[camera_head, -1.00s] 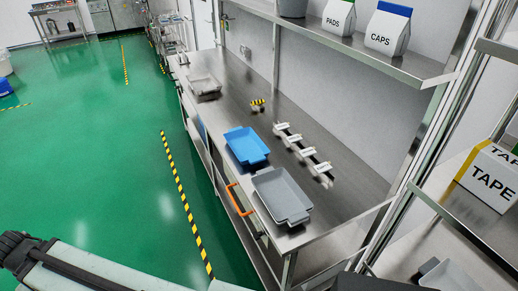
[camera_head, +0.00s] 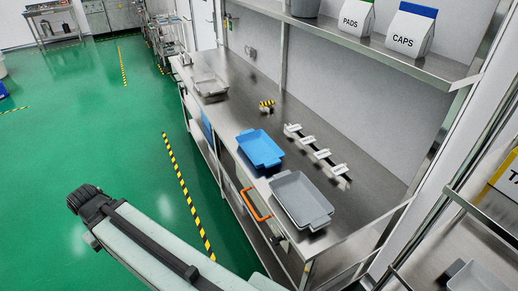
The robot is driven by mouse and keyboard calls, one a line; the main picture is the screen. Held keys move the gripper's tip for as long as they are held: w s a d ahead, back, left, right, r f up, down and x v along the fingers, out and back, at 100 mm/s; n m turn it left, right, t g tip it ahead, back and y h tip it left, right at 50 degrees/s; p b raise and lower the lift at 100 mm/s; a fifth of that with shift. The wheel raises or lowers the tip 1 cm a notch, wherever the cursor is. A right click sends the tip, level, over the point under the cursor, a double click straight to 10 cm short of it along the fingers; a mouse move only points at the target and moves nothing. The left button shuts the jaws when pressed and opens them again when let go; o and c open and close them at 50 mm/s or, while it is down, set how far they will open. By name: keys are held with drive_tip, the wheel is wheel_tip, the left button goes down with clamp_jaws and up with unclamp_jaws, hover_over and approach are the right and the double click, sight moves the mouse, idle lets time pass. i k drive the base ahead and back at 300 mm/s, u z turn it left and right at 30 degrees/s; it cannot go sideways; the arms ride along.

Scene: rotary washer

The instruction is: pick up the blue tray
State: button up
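The blue tray (camera_head: 262,149) lies on the steel workbench (camera_head: 235,112), near its front edge. It is shallow, has raised walls, and looks empty. A grey tray (camera_head: 300,201) sits just nearer to me on the same bench, with a small gap to the blue one. My arm reaches in from the bottom of the picture over the green floor, left of the bench and well apart from the blue tray. I cannot make out gripper fingers on it.
An orange handle (camera_head: 255,204) sticks out at the bench front. Another grey tray (camera_head: 209,86) is at the far end. A row of labelled holders (camera_head: 316,150) stands behind the trays. A shelf (camera_head: 375,45) with bags hangs above. The floor (camera_head: 110,150) left of the bench is clear.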

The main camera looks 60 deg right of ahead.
sight(260, 148)
drive_tip(key=i, duration=0.85)
drive_tip(key=u, duration=0.05)
